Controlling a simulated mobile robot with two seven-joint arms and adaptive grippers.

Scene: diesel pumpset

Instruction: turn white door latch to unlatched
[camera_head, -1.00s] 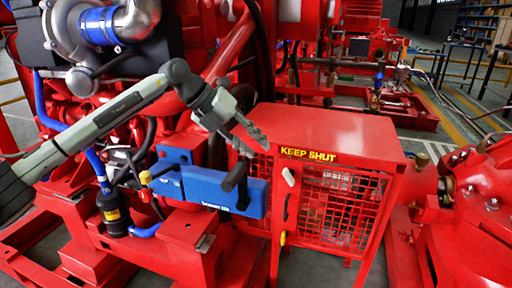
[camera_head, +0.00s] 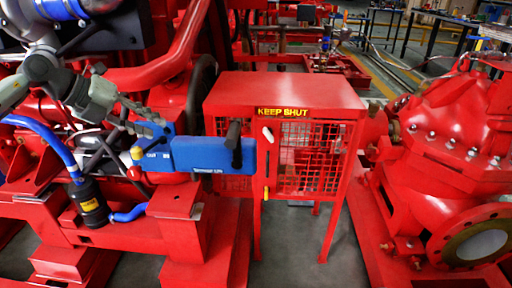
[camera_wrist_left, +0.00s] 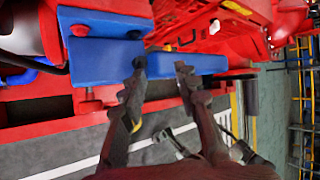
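The white door latch (camera_head: 268,134) is a small white handle at the upper left of the mesh door on the red cabinet (camera_head: 285,92). It is slightly tilted, its top leaning left. My left gripper (camera_head: 148,118) is well to the left of the latch, in front of the engine and near the blue box's left end. Its two dark fingers (camera_wrist_left: 160,66) are apart with nothing between them in the left wrist view. A small white piece (camera_wrist_left: 215,27) there looks like the latch, beyond the fingertips. My right gripper is not in view.
A long blue box (camera_head: 208,154) with a black upright lever (camera_head: 233,140) juts out left of the door. A red pump (camera_head: 455,165) stands at right. Grey floor (camera_head: 300,245) is open in front.

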